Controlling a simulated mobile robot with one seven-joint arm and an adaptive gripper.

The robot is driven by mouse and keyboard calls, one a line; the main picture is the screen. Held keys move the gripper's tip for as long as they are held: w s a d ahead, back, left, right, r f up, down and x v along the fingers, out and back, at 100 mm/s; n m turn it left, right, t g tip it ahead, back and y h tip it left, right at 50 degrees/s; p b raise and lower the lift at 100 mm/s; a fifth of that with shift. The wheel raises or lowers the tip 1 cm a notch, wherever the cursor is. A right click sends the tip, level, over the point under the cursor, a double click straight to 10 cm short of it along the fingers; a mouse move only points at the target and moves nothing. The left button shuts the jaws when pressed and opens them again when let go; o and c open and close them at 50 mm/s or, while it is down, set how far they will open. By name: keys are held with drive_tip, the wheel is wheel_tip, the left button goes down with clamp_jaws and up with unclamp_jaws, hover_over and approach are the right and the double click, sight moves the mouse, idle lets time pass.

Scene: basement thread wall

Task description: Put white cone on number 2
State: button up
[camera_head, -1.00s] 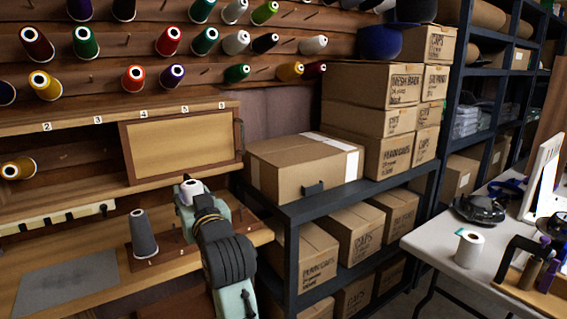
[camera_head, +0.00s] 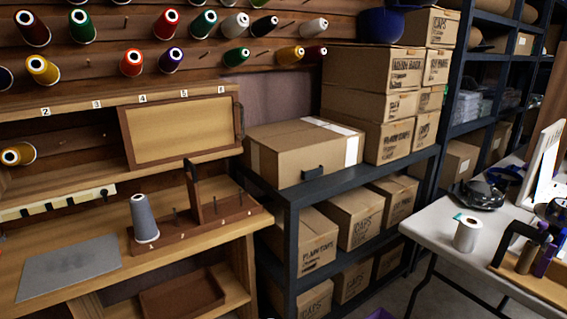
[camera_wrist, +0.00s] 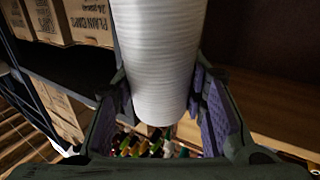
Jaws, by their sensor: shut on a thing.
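The white cone (camera_wrist: 158,55) fills the upper middle of the wrist view, between the purple pads of my gripper (camera_wrist: 161,95). My gripper is shut on it, and no surface shows directly beneath the cone. Neither my gripper nor the held cone shows in the head view. The number 2 label (camera_head: 45,111) is on the shelf edge at the left in the head view, left of labels 3 to 6. Whether there is a free peg by number 2 is unclear.
A grey cone (camera_head: 144,218) stands on a wooden peg stand (camera_head: 180,236) on the bench. A framed board (camera_head: 183,127) hangs under labels 4 to 6. Boxes (camera_head: 303,150) fill the black shelf.

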drive_tip(key=d+f+m+h, duration=0.1)
drive_tip(key=d+f, duration=0.2)
drive_tip(key=f, duration=0.7)
drive_tip(key=shift+s+d+h, duration=0.3)
drive_tip(key=shift+d, duration=0.05)
drive_tip(key=shift+f, duration=0.1)
